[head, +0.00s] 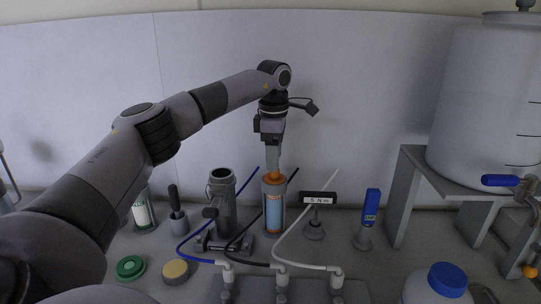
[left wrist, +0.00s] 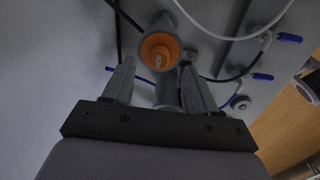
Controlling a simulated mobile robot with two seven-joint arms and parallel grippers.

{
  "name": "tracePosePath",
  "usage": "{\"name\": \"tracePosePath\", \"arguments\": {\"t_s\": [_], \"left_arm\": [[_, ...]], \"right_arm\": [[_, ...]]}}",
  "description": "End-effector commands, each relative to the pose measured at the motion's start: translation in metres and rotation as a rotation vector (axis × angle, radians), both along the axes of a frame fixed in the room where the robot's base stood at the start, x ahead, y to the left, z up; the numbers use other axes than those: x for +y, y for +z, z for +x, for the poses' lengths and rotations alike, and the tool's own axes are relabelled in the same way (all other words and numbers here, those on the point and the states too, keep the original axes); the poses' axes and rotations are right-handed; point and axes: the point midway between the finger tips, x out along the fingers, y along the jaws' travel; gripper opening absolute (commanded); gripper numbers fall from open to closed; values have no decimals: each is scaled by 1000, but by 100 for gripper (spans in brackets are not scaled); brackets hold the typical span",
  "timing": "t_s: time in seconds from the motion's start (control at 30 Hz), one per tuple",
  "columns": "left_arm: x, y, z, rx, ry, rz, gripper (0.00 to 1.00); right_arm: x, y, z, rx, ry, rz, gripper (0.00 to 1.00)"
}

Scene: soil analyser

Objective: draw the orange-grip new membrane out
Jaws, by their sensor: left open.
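The orange grip of the new membrane (head: 273,177) shows at the top of an upright grey cylinder (head: 273,208) with an orange and blue label. The membrane's body is hidden inside the cylinder. My left gripper (head: 273,166) points down right above the orange grip. In the left wrist view, the orange grip (left wrist: 160,55) faces the camera within the grey rim, between and slightly beyond the two spread fingertips. The left gripper is open and empty; I cannot tell whether a finger touches the grip. My right gripper does not show.
A grey open-topped housing (head: 222,192) stands left of the cylinder, and a small black-and-white sign (head: 317,198) stands to its right. Blue, black and white hoses (head: 290,232) curve close in front. A blue-topped item (head: 370,208) and a white tank (head: 485,100) are farther right.

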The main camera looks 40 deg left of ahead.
Motion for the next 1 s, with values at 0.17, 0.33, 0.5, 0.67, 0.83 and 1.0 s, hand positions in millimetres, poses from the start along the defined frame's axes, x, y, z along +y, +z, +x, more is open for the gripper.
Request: {"name": "tracePosePath", "arguments": {"t_s": [0.17,0.33,0.5,0.67,0.83,1.0], "left_arm": [[-1,3,-4,-33,-349,51,57],[-3,8,-9,-57,-679,118,57],[-6,14,-14,-72,-1004,200,57],[-9,22,-20,-74,-1305,292,57],[-12,29,-26,-63,-1565,387,57],[-13,33,-29,-47,-1705,442,57]], "right_arm": [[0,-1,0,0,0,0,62],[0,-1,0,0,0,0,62],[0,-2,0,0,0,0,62],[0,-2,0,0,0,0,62],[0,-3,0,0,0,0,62],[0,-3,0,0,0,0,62]]}}
